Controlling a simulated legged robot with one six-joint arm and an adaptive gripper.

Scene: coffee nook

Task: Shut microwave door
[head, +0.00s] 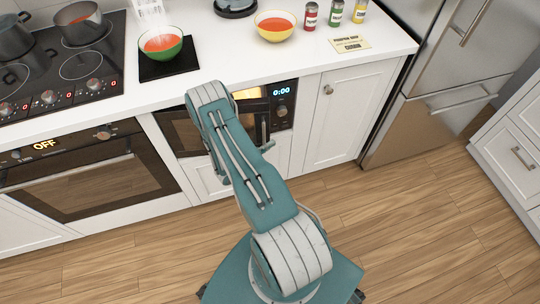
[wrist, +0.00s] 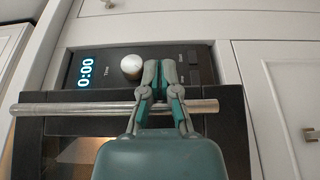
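The microwave (head: 282,112) is built in below the counter and its display reads 0:00. Its black door (head: 180,132) stands partly open, and warm light shows from the interior (head: 247,93) above it. In the wrist view, the door (wrist: 230,125) fills the lower part, with its metal bar handle (wrist: 60,108) running across. My gripper (wrist: 161,68) is over the handle, its fingers together and the tips past the bar toward the control panel (wrist: 85,73).
The white counter (head: 215,65) holds a green bowl (head: 160,43) on a black mat, a yellow bowl (head: 275,26) and several cans. A stove and oven (head: 80,185) are left; a fridge (head: 430,120) is right. The wooden floor (head: 400,230) is clear.

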